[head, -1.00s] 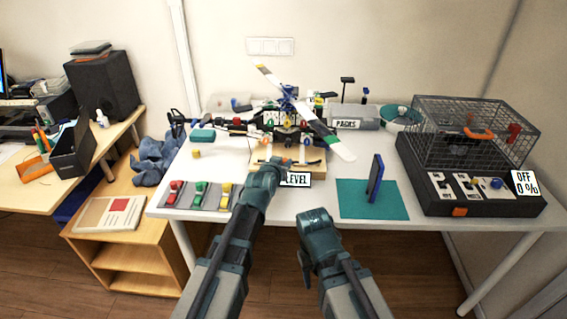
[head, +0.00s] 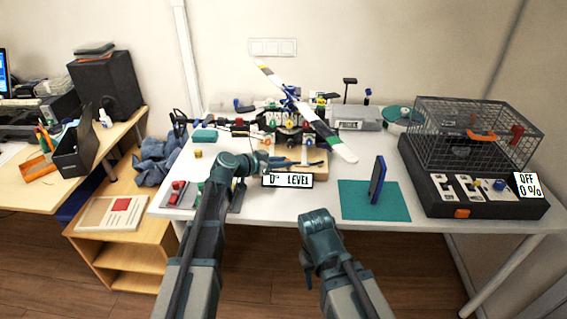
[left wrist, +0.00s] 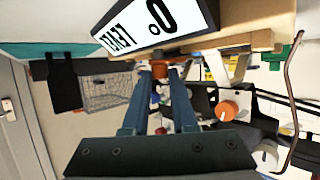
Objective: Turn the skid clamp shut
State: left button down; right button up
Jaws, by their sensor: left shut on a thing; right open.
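The model helicopter (head: 290,118) stands on a wooden base (head: 312,157) at the middle of the table. My left gripper (head: 270,162) is at the base's front left, low beside the helicopter. In the left wrist view its fingers (left wrist: 162,82) are shut on an orange-brown piece at the base's edge, which looks like the skid clamp's handle (left wrist: 172,57). The fingers hide part of it, and its exact angle is hard to tell. My right gripper (head: 306,268) is open and empty in front of the table edge.
A label reading 0° LEVEL (head: 287,181) stands at the base's front. Coloured blocks (head: 175,192) sit front left. A teal mat (head: 360,207) with an upright blue panel (head: 377,180) lies right of the base. A wire cage on a black control box (head: 430,200) fills the right end.

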pick_arm(q)
jog(key=m+g+h, duration=0.1)
jog(key=w+m+g+h, duration=0.1)
jog(key=m+g, duration=0.1)
jog(key=m+g+h, duration=0.1)
jog(key=m+g, duration=0.1)
jog(key=shift+w+a, duration=0.2)
jog(key=shift+a, duration=0.15)
jog(key=shift+m+g+h, duration=0.3)
jog(key=shift+m+g, duration=1)
jog(key=shift+g, duration=0.2)
jog(key=shift+f+m+g, duration=0.1)
jog(key=shift+m+g, duration=0.2)
jog(key=c, duration=0.7)
grip_release()
